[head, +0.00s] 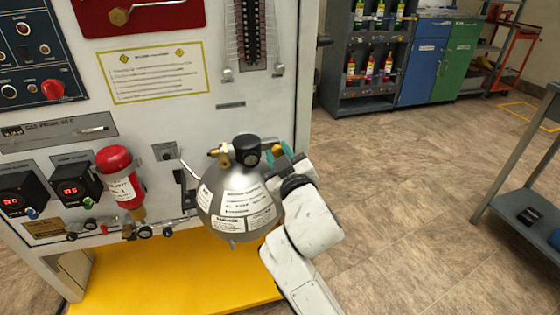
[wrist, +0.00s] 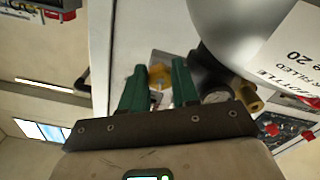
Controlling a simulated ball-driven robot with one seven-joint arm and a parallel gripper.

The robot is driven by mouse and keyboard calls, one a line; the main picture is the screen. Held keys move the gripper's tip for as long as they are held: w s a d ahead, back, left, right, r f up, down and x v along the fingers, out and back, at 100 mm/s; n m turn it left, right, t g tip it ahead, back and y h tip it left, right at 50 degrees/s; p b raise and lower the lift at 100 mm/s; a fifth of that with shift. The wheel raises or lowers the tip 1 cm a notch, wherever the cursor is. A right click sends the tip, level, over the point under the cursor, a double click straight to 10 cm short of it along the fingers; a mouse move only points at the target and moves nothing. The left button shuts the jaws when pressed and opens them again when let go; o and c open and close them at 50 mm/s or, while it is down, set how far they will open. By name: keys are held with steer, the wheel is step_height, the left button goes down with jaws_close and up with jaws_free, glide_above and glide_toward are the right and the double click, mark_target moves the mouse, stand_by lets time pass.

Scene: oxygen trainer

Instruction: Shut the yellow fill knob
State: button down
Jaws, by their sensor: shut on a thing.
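The yellow fill knob (wrist: 158,75) shows in the wrist view between the two green fingers of my gripper (wrist: 159,84). The gripper is shut on the knob; the exact contact is hard to see. In the head view, my gripper (head: 276,157) is at the right of the top valve of a silver rounded bottle (head: 214,202), and a small yellow patch shows there beside the teal fingers. The gripper and wrist largely hide the knob in that view. The bottle also fills the top right of the wrist view (wrist: 235,25).
The white trainer panel (head: 255,100) stands behind the bottle, with a red cylinder (head: 118,175) and small valves to the left. A yellow shelf (head: 170,280) is below. A grey table (head: 520,205) stands at the far right; open floor lies between.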

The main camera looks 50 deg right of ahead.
steer(key=shift+f+m+b, duration=0.25)
steer(key=shift+m+b, duration=0.25)
steer(key=shift+m, duration=0.6)
steer(key=c, duration=1.1)
jaws_free()
steer(key=shift+r, duration=0.15)
steer(key=v, duration=1.1)
steer(key=shift+w, duration=0.1)
